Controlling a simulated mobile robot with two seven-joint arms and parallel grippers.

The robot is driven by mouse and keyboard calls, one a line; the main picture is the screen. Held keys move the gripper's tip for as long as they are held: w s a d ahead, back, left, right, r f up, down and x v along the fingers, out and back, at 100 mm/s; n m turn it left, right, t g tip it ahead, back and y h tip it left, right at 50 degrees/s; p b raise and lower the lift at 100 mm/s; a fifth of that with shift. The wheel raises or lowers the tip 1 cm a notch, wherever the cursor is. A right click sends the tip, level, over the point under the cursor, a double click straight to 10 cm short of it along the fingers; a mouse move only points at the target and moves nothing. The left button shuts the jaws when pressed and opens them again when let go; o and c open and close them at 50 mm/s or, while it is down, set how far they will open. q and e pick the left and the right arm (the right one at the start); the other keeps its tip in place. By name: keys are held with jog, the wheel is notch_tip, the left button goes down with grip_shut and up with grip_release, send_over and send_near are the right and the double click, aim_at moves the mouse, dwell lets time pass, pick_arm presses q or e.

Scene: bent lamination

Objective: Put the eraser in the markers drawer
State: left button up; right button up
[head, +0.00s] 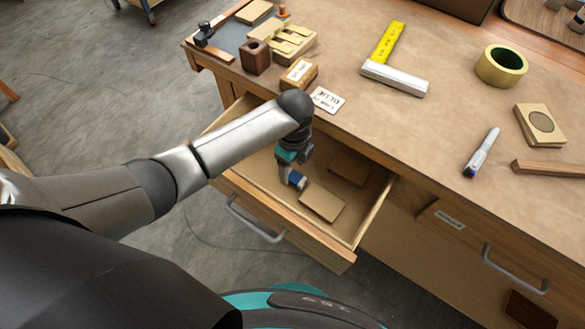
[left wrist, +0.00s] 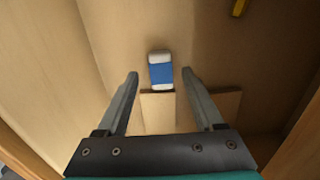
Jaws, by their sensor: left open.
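The blue-and-white eraser (left wrist: 161,71) shows in the left wrist view, just beyond and between my fingertips. In the head view its blue side (head: 297,180) shows below my left gripper (head: 289,174), inside the open drawer (head: 343,240). My left gripper also shows in the left wrist view (left wrist: 160,76), with its two fingers apart and nothing between them. The arm hides part of the drawer. I cannot read a label on the open drawer. A shut drawer with a label (head: 449,220) is to its right.
Flat wooden pieces (head: 321,203) and (head: 350,167) lie in the drawer. On the bench are a yellow-bladed square (head: 388,45), green tape (head: 501,66), a white marker (head: 482,153), a labelled block (head: 299,74) and a card (head: 327,99). A yellow item (left wrist: 239,8) is at the wrist view's top.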

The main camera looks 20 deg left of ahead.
aim_at(293, 176)
pick_arm(q)
notch_tip(293, 176, up, 9)
jog(key=p, duration=0.2)
jog(key=shift+d+p, duration=0.1)
jog(key=shift+p, duration=0.25)
